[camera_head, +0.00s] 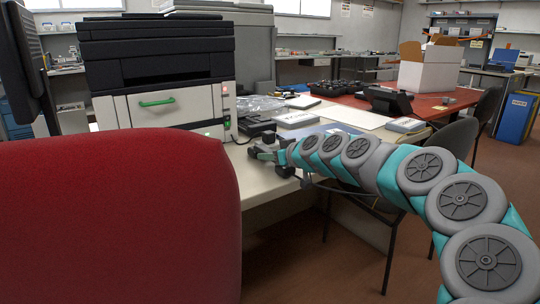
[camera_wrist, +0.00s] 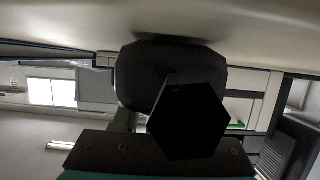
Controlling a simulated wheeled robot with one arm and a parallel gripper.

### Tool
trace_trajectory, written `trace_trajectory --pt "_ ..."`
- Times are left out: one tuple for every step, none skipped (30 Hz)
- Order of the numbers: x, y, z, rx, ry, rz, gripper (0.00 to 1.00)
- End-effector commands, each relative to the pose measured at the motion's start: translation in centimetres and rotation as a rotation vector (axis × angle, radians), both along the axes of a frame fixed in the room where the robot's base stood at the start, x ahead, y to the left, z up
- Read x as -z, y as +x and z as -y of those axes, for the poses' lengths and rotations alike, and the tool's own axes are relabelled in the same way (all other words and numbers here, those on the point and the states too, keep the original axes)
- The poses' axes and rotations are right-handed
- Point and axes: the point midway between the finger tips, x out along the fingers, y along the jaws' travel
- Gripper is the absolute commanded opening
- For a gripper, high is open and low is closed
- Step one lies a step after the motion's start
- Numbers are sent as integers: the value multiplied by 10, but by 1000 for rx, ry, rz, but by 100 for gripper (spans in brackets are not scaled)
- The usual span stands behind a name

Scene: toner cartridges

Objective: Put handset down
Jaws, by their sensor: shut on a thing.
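A black and white printer (camera_head: 160,75) with a green handle stands on the desk behind my gripper. A red chair (camera_head: 120,220) fills the lower left. Boxes (camera_head: 297,119), papers and a black desk device (camera_head: 387,101) lie to the right. A dark chair (camera_head: 452,140) stands at the right.

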Motion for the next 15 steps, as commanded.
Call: trace_trajectory --pt "2 0 0 0 0 0 0" --pt "3 0 0 0 0 0 0" --pt "2 0 0 0 0 0 46" --pt "2 0 0 0 0 0 49" --pt "1 0 0 0 0 0 52" --pt "2 0 0 0 0 0 57" --pt "2 0 0 0 0 0 60" --pt "2 0 0 0 0 0 64" --pt "2 0 0 0 0 0 68" --pt "2 0 0 0 0 0 71" --pt "2 0 0 -1 0 0 72" --pt "2 0 0 -1 0 0 72" --pt "2 0 0 -1 0 0 72" --pt "2 0 0 0 0 0 72" --pt "2 0 0 0 0 0 72"
